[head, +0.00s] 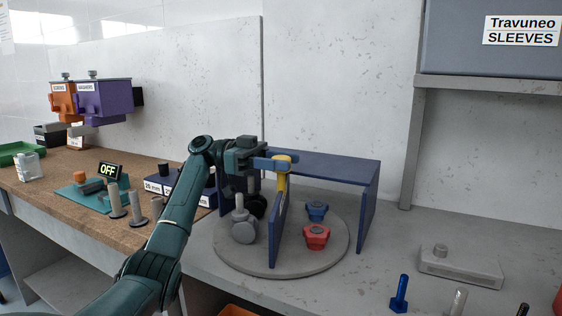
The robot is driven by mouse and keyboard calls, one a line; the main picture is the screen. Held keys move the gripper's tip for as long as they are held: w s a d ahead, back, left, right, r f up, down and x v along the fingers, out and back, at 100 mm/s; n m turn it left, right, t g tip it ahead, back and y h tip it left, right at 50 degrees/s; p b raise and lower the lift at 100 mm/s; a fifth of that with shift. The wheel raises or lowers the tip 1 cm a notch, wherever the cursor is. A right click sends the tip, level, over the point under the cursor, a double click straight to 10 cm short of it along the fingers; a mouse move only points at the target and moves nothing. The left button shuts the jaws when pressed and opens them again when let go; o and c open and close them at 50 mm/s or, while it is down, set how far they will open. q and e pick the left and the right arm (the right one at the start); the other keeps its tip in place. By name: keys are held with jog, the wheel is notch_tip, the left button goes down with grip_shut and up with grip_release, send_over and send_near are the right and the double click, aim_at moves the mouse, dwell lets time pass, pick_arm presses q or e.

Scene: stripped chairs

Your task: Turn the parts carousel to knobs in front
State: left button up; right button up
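The parts carousel (230,263) is a round grey turntable on the grey bench. An upright dark blue divider (276,235) stands on it. A blue knob (317,210) and a red knob (317,235) sit right of the divider, facing the front opening. A grey part with a stem (243,229) stands left of it. A yellow post (282,181) rises at the divider's top. My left gripper (280,162) is at the post's top, its blue fingers pointing right. Whether they are closed on the post is unclear. The carousel's back is hidden. My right gripper is out of view.
A dark blue hood (335,166) with a side panel (368,208) covers the carousel's back right. A grey box (460,266) and a blue bolt (399,294) are on the bench at right. An OFF display (108,170) and several parts crowd the wooden bench at left.

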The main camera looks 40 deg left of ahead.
pick_arm(q)
jog(key=o, duration=0.4)
jog(key=shift+c, duration=0.2)
jog(key=v, duration=0.7)
jog(key=shift+a, duration=0.25)
jog(key=shift+s, duration=0.1)
jog(key=shift+c, duration=0.6)
